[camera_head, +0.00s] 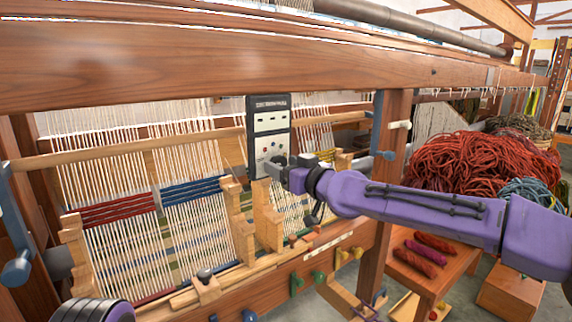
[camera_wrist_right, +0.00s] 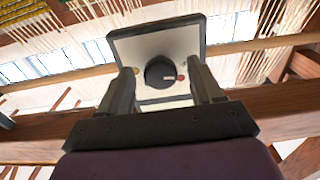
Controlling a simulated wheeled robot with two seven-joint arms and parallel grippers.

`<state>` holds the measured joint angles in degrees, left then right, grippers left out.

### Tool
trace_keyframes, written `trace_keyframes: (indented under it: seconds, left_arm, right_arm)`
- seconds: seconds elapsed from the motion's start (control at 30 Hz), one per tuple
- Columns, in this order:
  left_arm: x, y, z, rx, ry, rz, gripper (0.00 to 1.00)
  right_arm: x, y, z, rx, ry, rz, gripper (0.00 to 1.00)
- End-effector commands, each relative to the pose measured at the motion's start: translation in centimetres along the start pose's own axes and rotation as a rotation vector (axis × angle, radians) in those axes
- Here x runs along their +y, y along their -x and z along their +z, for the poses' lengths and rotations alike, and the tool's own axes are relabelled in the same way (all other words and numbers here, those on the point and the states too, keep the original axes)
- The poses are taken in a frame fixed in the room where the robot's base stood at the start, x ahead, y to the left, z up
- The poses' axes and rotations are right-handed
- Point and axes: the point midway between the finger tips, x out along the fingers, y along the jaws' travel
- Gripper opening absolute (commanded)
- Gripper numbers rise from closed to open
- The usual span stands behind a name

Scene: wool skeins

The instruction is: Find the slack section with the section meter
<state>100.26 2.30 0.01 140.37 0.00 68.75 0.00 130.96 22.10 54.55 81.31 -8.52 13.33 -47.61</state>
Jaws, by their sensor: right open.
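The section meter (camera_head: 270,125), a dark upright box with a pale panel and small coloured buttons, stands in front of the loom's warp in the head view. In the right wrist view the meter (camera_wrist_right: 120,50) shows a pale face in a dark frame with a round black knob (camera_wrist_right: 160,72). My right gripper (camera_head: 277,168) is at the meter's lower part. Its open fingers (camera_wrist_right: 165,80) lie either side of the knob; I cannot tell whether they touch it. Pale warp sections (camera_head: 140,245) hang left of the meter, crossed by red and blue bands. Which is slack I cannot tell. My left gripper is out of view.
A thick wooden beam (camera_head: 200,65) crosses above the warp. A loom post (camera_head: 386,180) stands right of the meter, behind my right arm. Red skeins (camera_head: 480,160) are heaped at the right. A small wooden table (camera_head: 425,275) holds several red and magenta skeins.

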Motion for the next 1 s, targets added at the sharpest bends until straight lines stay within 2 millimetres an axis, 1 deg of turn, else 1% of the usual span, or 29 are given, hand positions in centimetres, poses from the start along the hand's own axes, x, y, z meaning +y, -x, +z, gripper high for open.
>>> trace_keyframes:
  seconds: [0.07, 0.1, 0.17, 0.2, 0.23, 0.47, 0.63, 0.77, 1.0]
  left_arm:
    - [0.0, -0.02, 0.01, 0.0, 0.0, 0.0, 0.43]
    - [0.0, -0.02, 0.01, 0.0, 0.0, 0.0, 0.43]
    - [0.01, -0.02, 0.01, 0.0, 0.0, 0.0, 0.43]
    - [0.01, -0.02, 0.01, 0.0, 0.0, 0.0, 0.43]
    - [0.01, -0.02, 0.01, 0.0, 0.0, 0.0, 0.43]
    - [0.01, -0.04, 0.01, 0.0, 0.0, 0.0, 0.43]
    - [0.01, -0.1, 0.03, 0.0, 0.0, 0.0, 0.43]
    - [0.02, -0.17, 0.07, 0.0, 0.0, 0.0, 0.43]
    - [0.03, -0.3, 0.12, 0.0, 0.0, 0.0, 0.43]
  right_arm:
    - [0.0, 0.02, 0.01, 0.0, 0.0, 0.0, 0.65]
    - [0.0, 0.03, 0.01, 0.0, 0.0, 0.0, 0.52]
    - [0.0, 0.04, 0.01, 0.0, 0.0, 0.0, 0.33]
    - [0.0, 0.05, 0.01, 0.0, 0.0, 0.0, 0.2]
    - [0.0, 0.05, 0.01, 0.0, 0.0, 0.0, 0.1]
    - [0.02, 0.08, 0.02, 0.0, -0.01, 0.0, 0.09]
    - [0.02, 0.09, 0.04, -0.001, -0.064, 0.001, 0.09]
    - [0.01, 0.08, 0.04, -0.001, -0.141, 0.001, 0.09]
    - [-0.04, 0.07, 0.02, 0.0, -0.332, 0.001, 0.09]
